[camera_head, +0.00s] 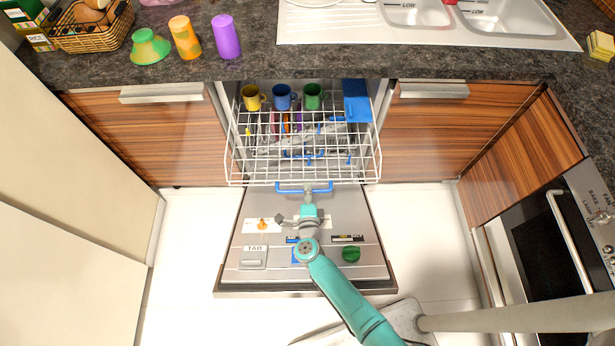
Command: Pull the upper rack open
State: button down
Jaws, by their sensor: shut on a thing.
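The upper rack (238,158), a white wire basket, sticks out of the dishwasher under the counter. It holds a yellow mug (252,97), a blue mug (283,97), a green mug (313,96) and a blue box-like item (356,100). A blue handle (290,190) is at the middle of its front edge. My gripper (306,192) is shut on this handle, reaching it from the front. The fingertips are small in view and partly hidden by the wrist. The dishwasher door (240,268) lies folded down below my arm.
The counter (330,63) above carries a basket (92,38), cups and a sink (500,18). Wood-grain cabinets flank the opening. An oven (555,235) stands at right, a pale panel (70,170) at left. White floor is free on both sides of the door.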

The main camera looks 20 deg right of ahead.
jog(key=f+v, duration=0.1)
jog(key=v, duration=0.5)
jog(key=shift+s+a+f, duration=0.2)
jog(key=shift+s, duration=0.3)
jog(key=c, duration=1.2)
grip_release()
jog(key=shift+v, duration=6.05)
